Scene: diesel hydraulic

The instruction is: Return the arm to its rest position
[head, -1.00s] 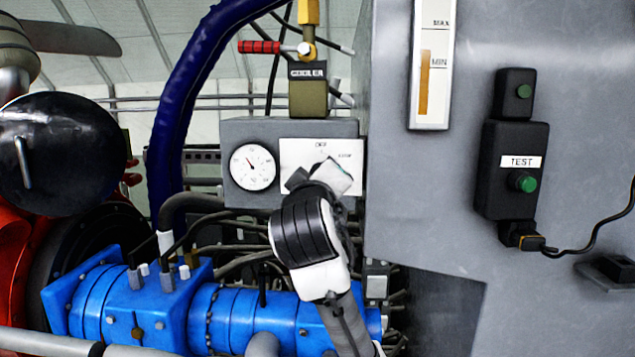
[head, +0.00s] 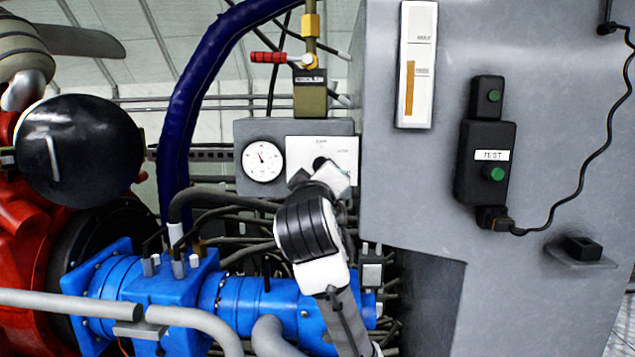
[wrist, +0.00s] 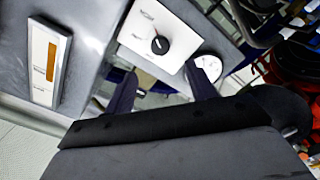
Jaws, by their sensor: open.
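My gripper (wrist: 163,90) shows in the wrist view with its two dark fingers spread apart and nothing between them. Past the fingertips is a white switch plate (wrist: 158,30) with a black rotary knob (wrist: 160,45), apart from the fingers. In the head view my white and black arm reaches up in front of the switch plate (head: 335,147) and hides its lower part. The fingers are mostly hidden there behind my wrist. The knob top (head: 320,163) shows just above my wrist.
A round gauge (head: 263,161) sits left of the plate. The grey cabinet (head: 400,190) stands close on the right, with a level gauge (head: 416,65) and a black TEST box (head: 484,163) with a cable. A blue hose (head: 175,130) and blue pump (head: 180,295) lie left and below.

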